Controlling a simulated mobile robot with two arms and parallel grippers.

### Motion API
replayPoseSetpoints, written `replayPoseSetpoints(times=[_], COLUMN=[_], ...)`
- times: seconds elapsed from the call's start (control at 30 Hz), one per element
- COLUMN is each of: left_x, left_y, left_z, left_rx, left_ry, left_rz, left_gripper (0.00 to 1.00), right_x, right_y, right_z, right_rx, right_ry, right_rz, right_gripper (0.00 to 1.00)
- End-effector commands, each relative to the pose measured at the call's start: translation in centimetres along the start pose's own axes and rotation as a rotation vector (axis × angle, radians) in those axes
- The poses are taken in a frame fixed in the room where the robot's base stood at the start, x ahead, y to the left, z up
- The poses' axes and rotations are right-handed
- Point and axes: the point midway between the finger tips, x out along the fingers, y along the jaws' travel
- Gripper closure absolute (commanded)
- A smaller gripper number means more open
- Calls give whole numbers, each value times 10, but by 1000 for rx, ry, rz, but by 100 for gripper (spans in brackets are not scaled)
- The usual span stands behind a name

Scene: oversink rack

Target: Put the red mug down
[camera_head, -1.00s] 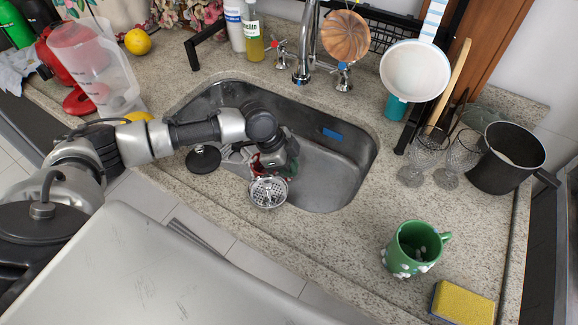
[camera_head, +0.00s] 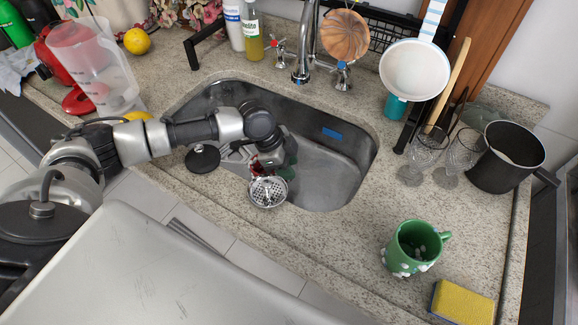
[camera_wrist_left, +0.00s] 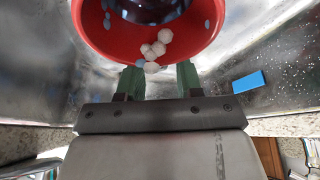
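The red mug (camera_wrist_left: 100,35) fills the top of the left wrist view, with pale bumps on it and a dark inside. In the head view only a small red part of it (camera_head: 256,170) shows beside my left gripper (camera_head: 276,166), low in the sink; the gripper and wrist hide the rest. In the left wrist view the green fingers of my left gripper (camera_wrist_left: 159,80) stand apart, with a clear gap between them. Their tips are close to the mug's near side; whether they touch it I cannot tell. My right gripper is not in view.
The metal sink (camera_head: 330,185) surrounds my left gripper. A round strainer (camera_head: 268,192) is at its front edge. A green mug (camera_head: 415,245) and a yellow sponge (camera_head: 462,303) stand on the right counter. Glasses (camera_head: 425,155) and a dark pot (camera_head: 507,157) are behind them.

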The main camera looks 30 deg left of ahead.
Motion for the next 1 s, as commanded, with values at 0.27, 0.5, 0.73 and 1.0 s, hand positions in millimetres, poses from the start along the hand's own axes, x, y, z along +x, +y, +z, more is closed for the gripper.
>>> replayPoseSetpoints(times=[0.27,0.5,0.73,1.0], left_x=[-59,-100,-112,-112], left_y=[-1,-1,0,0], left_z=[1,1,0,0], left_rx=[-1,-1,0,0], left_ry=[-1,-2,-1,0], left_rz=[-6,-3,-1,-1], left_gripper=[64,64,64,64], right_x=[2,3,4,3], right_y=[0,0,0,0], right_z=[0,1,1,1], right_rx=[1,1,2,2], right_ry=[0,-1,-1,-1], right_rz=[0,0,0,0], right_gripper=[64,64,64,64])
